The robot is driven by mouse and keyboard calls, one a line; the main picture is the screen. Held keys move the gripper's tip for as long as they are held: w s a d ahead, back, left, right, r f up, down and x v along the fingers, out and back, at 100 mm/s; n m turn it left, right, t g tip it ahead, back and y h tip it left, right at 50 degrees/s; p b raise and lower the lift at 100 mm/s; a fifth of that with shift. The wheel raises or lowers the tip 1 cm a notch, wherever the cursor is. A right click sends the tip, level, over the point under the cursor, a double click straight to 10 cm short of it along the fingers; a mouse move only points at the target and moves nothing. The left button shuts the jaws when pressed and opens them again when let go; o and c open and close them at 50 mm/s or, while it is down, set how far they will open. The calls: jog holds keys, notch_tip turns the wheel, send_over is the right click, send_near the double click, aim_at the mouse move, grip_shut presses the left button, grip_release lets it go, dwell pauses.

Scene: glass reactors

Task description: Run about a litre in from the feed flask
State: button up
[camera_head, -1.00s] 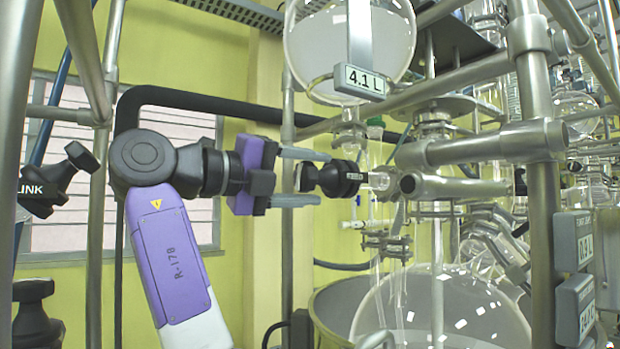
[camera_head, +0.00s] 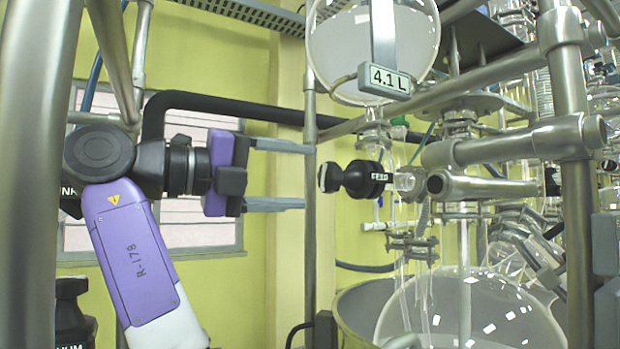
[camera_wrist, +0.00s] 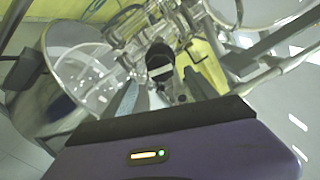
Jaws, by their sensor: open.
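The round glass feed flask (camera_head: 345,45) hangs at the top centre of the head view, with a display (camera_head: 384,79) reading 4.1 L. Below it, the black knob marked FEED (camera_head: 352,178) points left toward my gripper (camera_head: 278,174). My gripper is open and empty, left of the knob and apart from it, with its fingers on either side of the knob's height. In the wrist view, the black knob (camera_wrist: 160,66) lies ahead, between and beyond the two fingers. The large round glass vessel (camera_head: 500,310) sits below right; its liquid level is not clear.
Metal frame poles (camera_head: 575,200) and a horizontal clamp bar (camera_head: 510,145) stand right of the knob. A thin upright pole (camera_head: 311,230) passes close to my fingertips in the picture. A metal bath (camera_head: 352,305) surrounds the lower vessel. Another black knob (camera_head: 72,310) is at lower left.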

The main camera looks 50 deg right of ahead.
aim_at(324, 176)
jog(key=shift+a, duration=0.1)
jog(key=shift+w+r+p, duration=0.1)
jog(key=shift+r+p, duration=0.15)
jog(key=shift+p, duration=0.05)
jog(key=n+p, duration=0.7)
jog(key=n, duration=1)
jog(key=shift+f+n, duration=0.15)
jog(key=shift+n, duration=0.15)
jog(key=shift+d, duration=0.4)
jog(key=shift+p+x, duration=0.75)
jog(key=shift+x, duration=2.7)
jog(key=shift+n, duration=0.3)
jog(key=c, duration=1.4)
